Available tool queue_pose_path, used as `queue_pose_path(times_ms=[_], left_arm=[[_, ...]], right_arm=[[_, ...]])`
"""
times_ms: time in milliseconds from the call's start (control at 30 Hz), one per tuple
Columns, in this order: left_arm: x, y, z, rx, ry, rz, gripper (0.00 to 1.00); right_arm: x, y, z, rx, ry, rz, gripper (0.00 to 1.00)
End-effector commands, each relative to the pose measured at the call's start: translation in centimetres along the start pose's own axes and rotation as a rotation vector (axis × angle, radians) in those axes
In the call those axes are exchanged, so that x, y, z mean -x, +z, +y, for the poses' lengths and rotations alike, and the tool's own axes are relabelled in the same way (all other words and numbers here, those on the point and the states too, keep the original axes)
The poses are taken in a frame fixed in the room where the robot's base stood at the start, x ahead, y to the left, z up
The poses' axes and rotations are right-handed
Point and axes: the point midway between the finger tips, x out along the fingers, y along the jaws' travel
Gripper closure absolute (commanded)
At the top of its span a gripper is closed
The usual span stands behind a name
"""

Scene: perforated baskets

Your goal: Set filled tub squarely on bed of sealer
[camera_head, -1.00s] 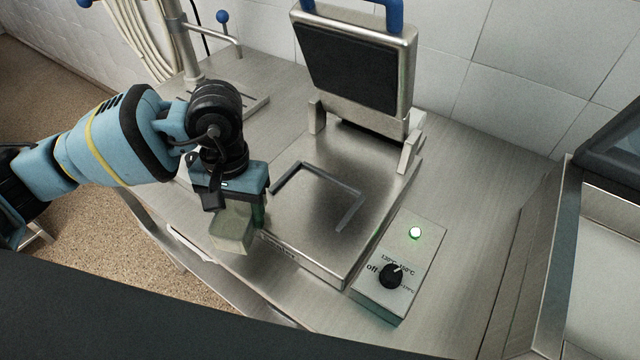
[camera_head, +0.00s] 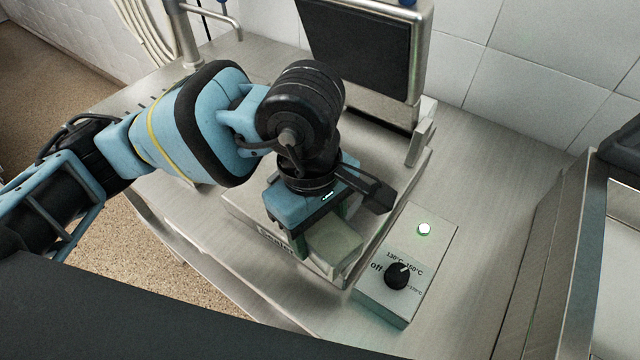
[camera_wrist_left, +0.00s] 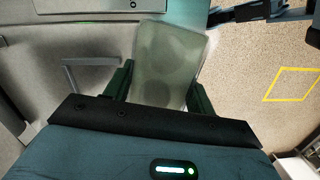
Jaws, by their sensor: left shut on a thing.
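A pale, translucent tub (camera_head: 335,243) with a greenish tint is held between the fingers of my left gripper (camera_head: 325,232). The wrist view shows the tub (camera_wrist_left: 168,60) clasped between two green fingers, with rounded shapes faintly visible inside. The sealer (camera_head: 245,207) is a steel unit with its lid raised. In the head view the tub appears over the front part of its bed, near the front right corner; any contact is unclear. An angled raised guide (camera_wrist_left: 85,75) on the bed lies left of the tub in the wrist view.
The raised dark lid (camera_head: 360,45) stands behind my left wrist. A control box (camera_head: 405,265) with a dial and lit green lamp sits just right of the sealer. A steel-framed unit (camera_head: 545,270) stands far right. Bare steel table lies between them.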

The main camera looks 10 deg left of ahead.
Motion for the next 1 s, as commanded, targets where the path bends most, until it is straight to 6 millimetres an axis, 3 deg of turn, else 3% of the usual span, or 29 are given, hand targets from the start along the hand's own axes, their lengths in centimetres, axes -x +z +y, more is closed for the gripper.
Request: queue_pose_path(times_ms=[233, 567, 667, 1000], left_arm=[[0.4, 2.4, 0.4, 0.165, 0.018, -0.009, 0.78], [0.6, 2.7, 0.5, 0.207, 0.022, -0.009, 0.78], [0.6, 1.8, 1.1, 0.211, 0.022, -0.009, 0.78], [0.6, -4.4, 5.3, 0.212, 0.022, -0.009, 0.78]], right_arm=[[-0.3, 0.3, -0.1, -0.001, -0.002, -0.003, 1.0], [-0.3, 0.3, -0.1, -0.005, -0.002, -0.003, 1.0], [-0.3, 0.2, -0.2, -0.008, -0.002, -0.002, 1.0], [-0.1, -0.1, -0.2, -0.008, -0.001, 0.0, 1.0]])
